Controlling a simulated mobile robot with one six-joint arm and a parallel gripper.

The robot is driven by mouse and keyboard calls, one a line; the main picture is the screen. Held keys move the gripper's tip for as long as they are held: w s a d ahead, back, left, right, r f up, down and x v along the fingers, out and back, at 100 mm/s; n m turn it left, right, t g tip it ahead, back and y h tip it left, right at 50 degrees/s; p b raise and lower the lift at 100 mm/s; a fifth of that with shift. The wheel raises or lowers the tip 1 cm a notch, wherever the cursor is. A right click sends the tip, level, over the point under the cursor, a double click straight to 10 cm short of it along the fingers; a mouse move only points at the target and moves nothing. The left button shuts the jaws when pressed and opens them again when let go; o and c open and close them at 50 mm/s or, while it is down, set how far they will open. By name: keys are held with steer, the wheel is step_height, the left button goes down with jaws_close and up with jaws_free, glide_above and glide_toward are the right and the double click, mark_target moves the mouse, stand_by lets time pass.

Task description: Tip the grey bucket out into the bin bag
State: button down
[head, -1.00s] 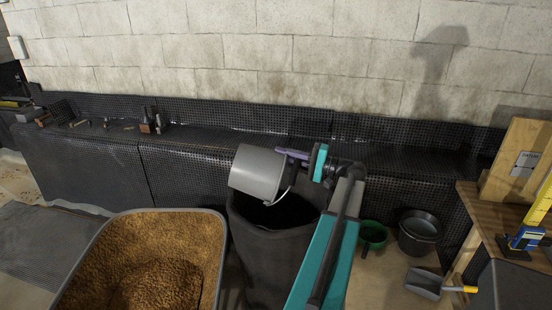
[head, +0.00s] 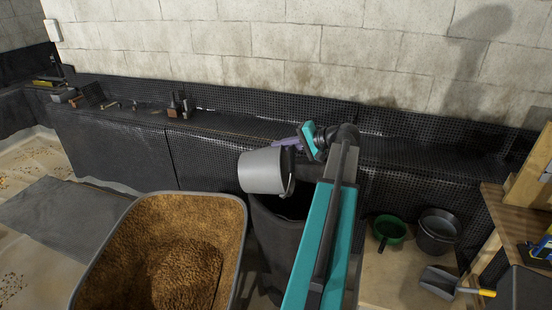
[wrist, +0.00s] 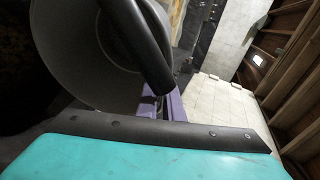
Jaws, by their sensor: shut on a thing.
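The grey bucket (head: 262,171) is tipped on its side in the head view, its rim and wire handle towards the right. It is above the left part of the black bin bag (head: 277,226), whose dark opening shows below and to the right. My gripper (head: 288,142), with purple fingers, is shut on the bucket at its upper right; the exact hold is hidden. In the wrist view the bucket (wrist: 75,60) fills the upper left as a rounded grey shape, with a black bar across it. I cannot tell whether anything is left in the bucket.
A large tub (head: 243,215) of brown granular material stands left of the bag. A green container (head: 390,229), a dark bucket (head: 438,232) and a dustpan (head: 439,281) are on the floor at right. A tiled ledge (head: 225,140) runs behind, and a wooden bench (head: 515,205) stands right.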

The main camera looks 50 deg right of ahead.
mark_target(255, 151)
steer(key=shift+w+a, duration=0.1)
steer(key=shift+w, duration=0.15)
steer(key=shift+w+a+f+g+h+p, duration=0.1)
steer(key=shift+w+a+g+h+p, duration=0.25)
steer(key=shift+w+g+p, duration=0.25)
steer(key=shift+w+a+f+n+g+p, duration=0.1)
steer(key=shift+w+a+f+g+p, duration=0.15)
steer(key=shift+w+g, duration=0.15)
steer(key=shift+w+a+f+n+g+p, duration=0.1)
steer(key=shift+w+f+g+p, duration=0.05)
steer(key=shift+w+g+p, duration=0.25)
steer(key=shift+w+a+f+n+g+p, duration=0.1)
steer(key=shift+w+a+f+g+p, duration=0.15)
steer(key=shift+w, duration=0.25)
steer(key=shift+w+a+f+g+h+p, duration=0.35)
steer(key=shift+w+g+p, duration=0.2)
steer(key=shift+w, duration=0.2)
steer(key=shift+w+a+f+g+h+p, duration=0.3)
steer(key=shift+w+f+g+p, duration=0.15)
steer(key=shift+w+g, duration=0.2)
steer(key=shift+w+a+f+g+h+p, duration=0.3)
steer(key=shift+w+g+p, duration=0.25)
steer(key=shift+w, duration=0.25)
steer(key=shift+w+f, duration=0.1)
steer(key=shift+f, duration=0.05)
steer(key=shift+n, duration=0.3)
